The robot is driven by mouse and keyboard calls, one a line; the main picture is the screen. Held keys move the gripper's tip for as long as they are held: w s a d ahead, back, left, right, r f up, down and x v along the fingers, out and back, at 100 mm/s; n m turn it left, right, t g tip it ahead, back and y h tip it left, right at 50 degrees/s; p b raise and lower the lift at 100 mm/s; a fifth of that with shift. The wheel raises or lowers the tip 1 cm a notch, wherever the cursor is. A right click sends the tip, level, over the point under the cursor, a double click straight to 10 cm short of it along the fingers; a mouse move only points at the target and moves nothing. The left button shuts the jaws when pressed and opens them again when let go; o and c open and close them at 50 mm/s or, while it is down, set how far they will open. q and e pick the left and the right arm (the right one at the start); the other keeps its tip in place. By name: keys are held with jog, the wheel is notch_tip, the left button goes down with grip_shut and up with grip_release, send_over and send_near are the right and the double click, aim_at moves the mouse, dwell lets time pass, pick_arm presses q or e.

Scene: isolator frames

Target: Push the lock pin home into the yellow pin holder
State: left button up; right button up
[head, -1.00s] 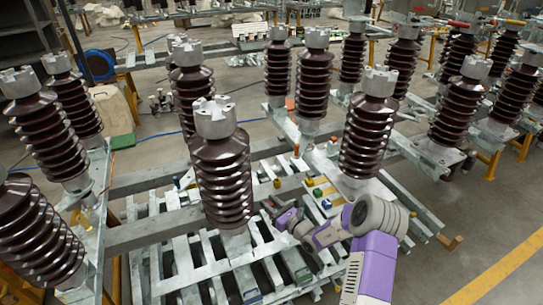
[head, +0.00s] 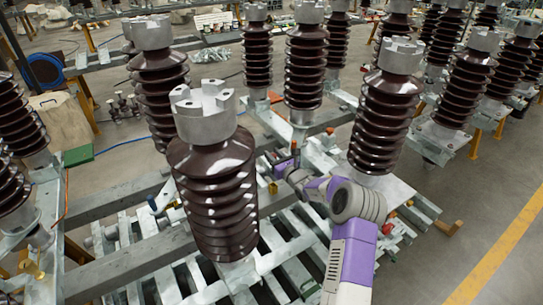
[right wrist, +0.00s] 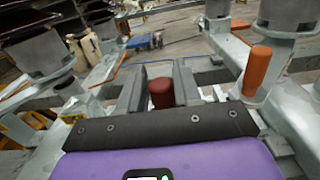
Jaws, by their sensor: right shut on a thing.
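My right gripper (head: 283,168) reaches in past the right of the large central brown insulator. In the right wrist view its two grey fingers (right wrist: 160,92) are shut on a dark red, round-topped pin (right wrist: 162,93). My left gripper is not in view.
Ribbed brown insulators with grey metal caps stand close around my arm, the nearest (head: 215,190) to its left and another (head: 385,120) behind it. An orange cylinder (right wrist: 257,70) stands right of the fingers. Grey metal slats (head: 290,245) lie below.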

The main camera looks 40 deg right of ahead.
jog(key=shift+f+b, duration=2.2)
jog(key=shift+f, duration=0.7)
jog(key=shift+f+b, duration=0.1)
jog(key=shift+b, duration=0.25)
jog(key=shift+f, duration=0.35)
jog(key=shift+f+b, duration=0.9)
jog(key=shift+f+b, duration=0.65)
jog(key=shift+f, duration=0.6)
